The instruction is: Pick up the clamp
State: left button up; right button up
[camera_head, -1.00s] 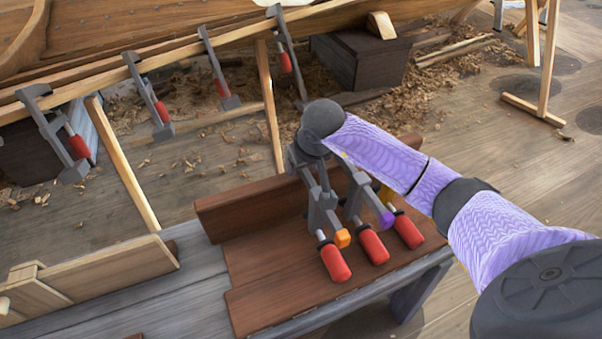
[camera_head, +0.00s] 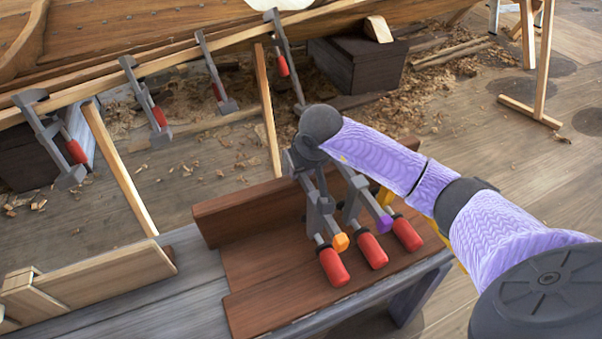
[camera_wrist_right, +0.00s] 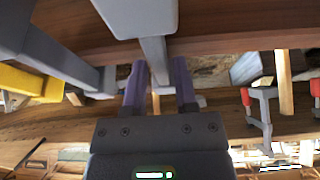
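Three grey bar clamps with red handles lie side by side on the brown bench board. The right one (camera_head: 407,234) is partly hidden; a yellow part (camera_wrist_right: 30,82) shows in the wrist view. My right gripper (camera_wrist_right: 158,68) is low over the far ends of the clamps. Its two dark purple fingers are apart, with a grey clamp bar (camera_wrist_right: 153,50) at the gap between their tips. The arm hides the contact in the head view. My left gripper is out of view.
Several clamps (camera_head: 150,105) hang along the hull's plank edge behind. A brown board (camera_head: 240,212) stands upright at the bench's back. A dark chest (camera_head: 358,65) stands on the shaving-strewn floor.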

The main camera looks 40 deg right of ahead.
grip_shut()
dwell(0.5)
dwell(0.6)
